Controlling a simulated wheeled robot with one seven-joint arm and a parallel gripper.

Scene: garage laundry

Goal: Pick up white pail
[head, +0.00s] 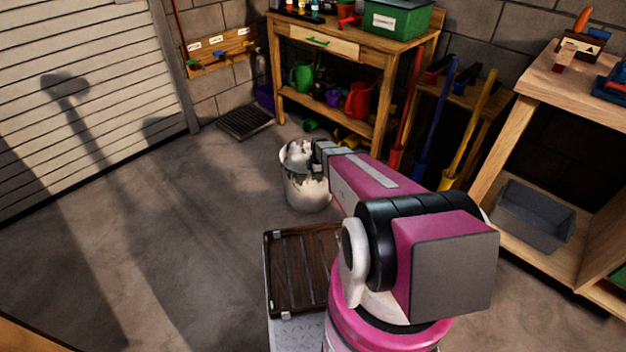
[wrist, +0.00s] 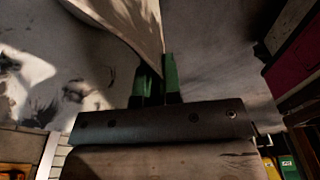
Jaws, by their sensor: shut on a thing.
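The white pail (head: 305,190) stands upright ahead of me in the head view, with dark patches on its inside. My gripper (head: 318,152) reaches its right side at the rim. In the wrist view my gripper (wrist: 157,78) has green fingers shut on the pale edge of the pail (wrist: 130,18). The stained inside of the pail (wrist: 35,90) fills the left of that view. Part of the pail's right side is hidden behind my arm. I cannot tell whether its base touches the floor.
A wooden workbench (head: 335,48) with watering cans below is behind the pail. Long-handled tools (head: 470,128) lean to the right. A wooden shelf unit (head: 560,82) with a grey bin (head: 533,215) is at far right. The concrete floor (head: 190,215) at left is clear.

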